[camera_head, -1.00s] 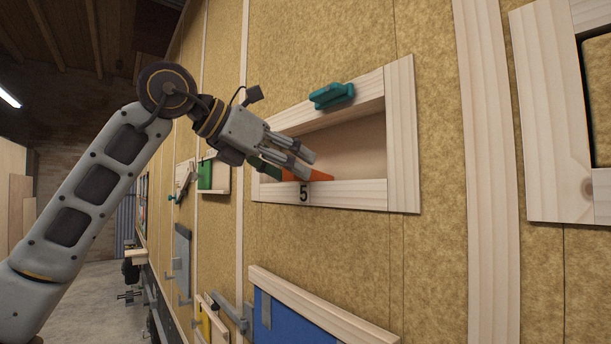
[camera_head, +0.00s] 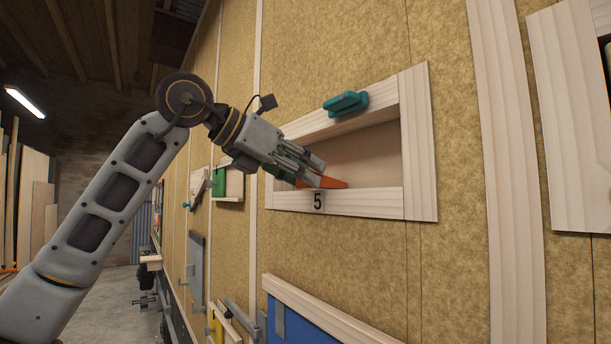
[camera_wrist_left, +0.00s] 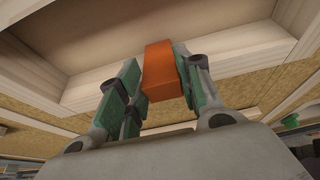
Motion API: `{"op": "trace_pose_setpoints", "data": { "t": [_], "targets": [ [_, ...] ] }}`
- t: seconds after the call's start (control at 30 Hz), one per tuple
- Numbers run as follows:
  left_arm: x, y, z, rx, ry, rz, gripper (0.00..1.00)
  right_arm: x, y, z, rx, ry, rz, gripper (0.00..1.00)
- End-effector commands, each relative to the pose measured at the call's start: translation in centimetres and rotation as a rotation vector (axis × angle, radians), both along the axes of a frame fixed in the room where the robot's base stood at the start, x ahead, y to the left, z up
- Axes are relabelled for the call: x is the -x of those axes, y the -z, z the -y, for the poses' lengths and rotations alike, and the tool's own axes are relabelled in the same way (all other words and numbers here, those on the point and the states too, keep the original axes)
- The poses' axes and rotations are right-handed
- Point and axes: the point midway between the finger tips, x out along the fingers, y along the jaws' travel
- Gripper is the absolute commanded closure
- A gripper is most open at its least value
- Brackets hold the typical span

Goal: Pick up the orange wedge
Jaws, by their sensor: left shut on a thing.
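The orange wedge (camera_head: 332,182) is in the wooden-framed recess marked 5 (camera_head: 420,150), low in its opening, with its thin end pointing right in the head view. My left gripper (camera_head: 314,172) reaches into the recess from the left and is shut on the wedge. In the left wrist view the wedge (camera_wrist_left: 161,72) sits between the two green-padded fingers (camera_wrist_left: 158,85), which touch its sides. The gripper hides the wedge's left part in the head view. I cannot tell whether the wedge still touches the recess floor. My right gripper is not in view.
A teal turn-latch (camera_head: 346,103) sits on the recess's upper frame. A blue panel with a wooden top rail (camera_head: 325,308) is below. Another wooden frame (camera_head: 560,120) is at the right. The wall between the two frames carries only a vertical wooden strip (camera_head: 503,130).

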Motion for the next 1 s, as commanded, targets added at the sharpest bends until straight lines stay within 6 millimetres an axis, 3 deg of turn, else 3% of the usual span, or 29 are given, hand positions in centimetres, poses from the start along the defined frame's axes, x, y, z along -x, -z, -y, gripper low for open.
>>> {"op": "trace_pose_setpoints", "data": {
  "t": [0.23,0.6,1.0],
  "targets": [
    [0.2,-0.8,-0.3,0.0,0.0,0.001,0.88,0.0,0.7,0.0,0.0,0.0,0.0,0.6],
    [0.2,-4.4,-0.2,0.001,0.0,0.001,0.88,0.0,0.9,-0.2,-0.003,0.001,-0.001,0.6],
    [0.4,-6.9,-0.6,0.0,-0.002,0.001,0.88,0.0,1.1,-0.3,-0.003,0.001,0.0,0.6]
  ]
}}
